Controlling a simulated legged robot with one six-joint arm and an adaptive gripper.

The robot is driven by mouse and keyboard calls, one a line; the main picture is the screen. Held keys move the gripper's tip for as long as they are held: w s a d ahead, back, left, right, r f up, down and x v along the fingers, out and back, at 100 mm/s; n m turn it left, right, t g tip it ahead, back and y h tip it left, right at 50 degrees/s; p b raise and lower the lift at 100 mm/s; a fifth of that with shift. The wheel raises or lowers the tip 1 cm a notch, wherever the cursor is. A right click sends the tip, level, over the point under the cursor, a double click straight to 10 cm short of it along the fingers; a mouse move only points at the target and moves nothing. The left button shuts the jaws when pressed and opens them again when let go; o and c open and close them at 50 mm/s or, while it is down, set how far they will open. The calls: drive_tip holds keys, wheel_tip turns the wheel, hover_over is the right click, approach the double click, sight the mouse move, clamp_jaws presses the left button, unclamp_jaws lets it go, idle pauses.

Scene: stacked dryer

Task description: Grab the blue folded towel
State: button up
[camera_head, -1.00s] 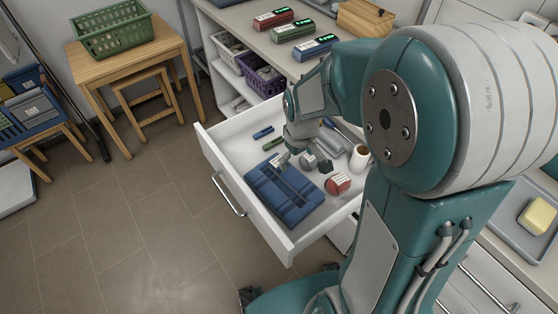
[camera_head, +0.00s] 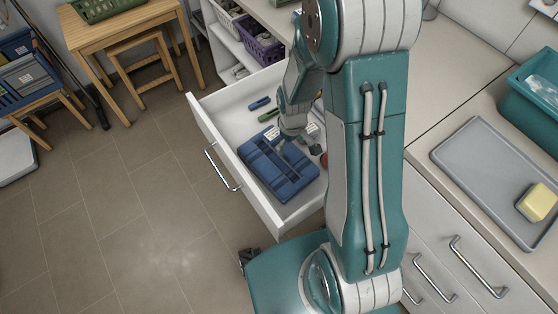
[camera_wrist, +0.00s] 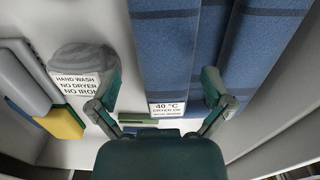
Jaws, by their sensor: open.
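The blue folded towel (camera_head: 272,172) lies flat in the open white drawer (camera_head: 220,138). In the wrist view the towel (camera_wrist: 175,50) fills the upper middle and right, with a white "40 °C dryer OK" label (camera_wrist: 168,109) at its near edge. My gripper (camera_head: 297,140) is over the drawer at the towel's back right side. In the wrist view my gripper (camera_wrist: 161,82) is open and empty. Its left finger is beside the towel and its right finger overlaps the towel in the picture. I cannot tell whether either finger touches it.
A grey item with a "hand wash" label (camera_wrist: 76,84) sits by my left finger. A blue item (camera_head: 259,103) and a green item (camera_head: 268,115) lie behind the towel. A tray with a yellow sponge (camera_head: 537,202) rests on the right counter.

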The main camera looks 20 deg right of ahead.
wheel_tip(320, 180, down, 2)
drive_tip(key=shift+a+f, duration=0.35)
drive_tip(key=shift+a, duration=0.15)
drive_tip(key=shift+d, duration=0.3)
drive_tip(key=c, duration=1.1)
drive_tip(key=shift+r, duration=0.1)
drive_tip(key=shift+c, duration=0.2)
